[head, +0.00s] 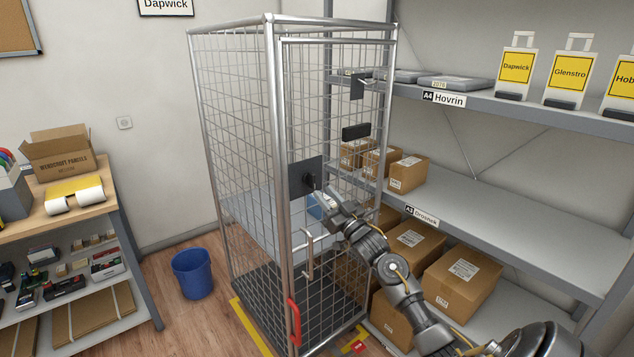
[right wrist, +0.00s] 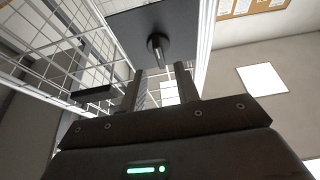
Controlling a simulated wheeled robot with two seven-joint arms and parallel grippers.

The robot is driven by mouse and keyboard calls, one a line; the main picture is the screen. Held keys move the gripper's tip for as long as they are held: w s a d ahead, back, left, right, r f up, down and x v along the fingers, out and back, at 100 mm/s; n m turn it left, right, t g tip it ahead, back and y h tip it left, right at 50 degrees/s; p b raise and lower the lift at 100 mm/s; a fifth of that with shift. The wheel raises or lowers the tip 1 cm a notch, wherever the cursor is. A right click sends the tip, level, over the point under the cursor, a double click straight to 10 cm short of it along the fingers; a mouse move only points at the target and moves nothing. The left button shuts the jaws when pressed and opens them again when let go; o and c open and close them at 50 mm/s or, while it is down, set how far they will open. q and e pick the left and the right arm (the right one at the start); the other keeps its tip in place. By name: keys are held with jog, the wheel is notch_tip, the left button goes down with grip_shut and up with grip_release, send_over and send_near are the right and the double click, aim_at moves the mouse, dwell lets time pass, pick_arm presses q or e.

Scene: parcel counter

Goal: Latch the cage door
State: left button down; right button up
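The wire-mesh cage (head: 240,130) stands in the middle of the head view. Its door (head: 335,100) has a silver frame and looks closed or nearly so; I cannot tell whether it is fully home. A dark square latch plate (head: 300,188) with a black turn knob (head: 309,180) sits near the door's left edge. My right gripper (head: 329,196) is just right of and below the knob. In the right wrist view, the fingers of my right gripper (right wrist: 161,85) are apart with nothing between them, and the knob (right wrist: 157,48) lies just beyond their tips. My left gripper is not in view.
Right of the cage, a shelf (head: 500,180) carries cartons (head: 408,173) and yellow-labelled cases (head: 515,68). A blue bin (head: 193,272) stands on the floor to the left, near a workbench (head: 85,207). A red handle (head: 294,320) sits low on the cage's front corner.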

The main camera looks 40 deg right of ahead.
aim_at(315, 182)
jog(key=p+x, duration=0.1)
jog(key=x, duration=0.4)
jog(key=shift+f, duration=0.1)
grip_shut()
